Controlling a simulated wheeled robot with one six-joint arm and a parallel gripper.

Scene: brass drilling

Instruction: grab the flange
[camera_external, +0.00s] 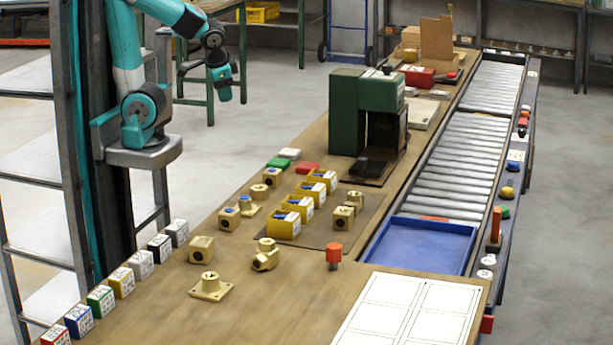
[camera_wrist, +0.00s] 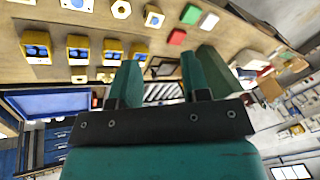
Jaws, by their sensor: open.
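A brass flange (camera_external: 209,288) with a square base plate and a raised round hub stands flat on the near part of the wooden bench in the external view. My gripper (camera_external: 223,90) hangs in the air at the upper left, well apart from the flange. In the wrist view my gripper (camera_wrist: 160,75) has its two teal fingers spread, with nothing between them. I cannot make out this flange for certain in the wrist view.
Other brass fittings (camera_external: 201,248) stand close behind the flange. Yellow bins (camera_external: 284,224), a green machine (camera_external: 360,110) and a red-topped post (camera_external: 334,254) are on the bench. Coloured blocks (camera_external: 101,300) line the left edge. Bare wood surrounds the flange's front.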

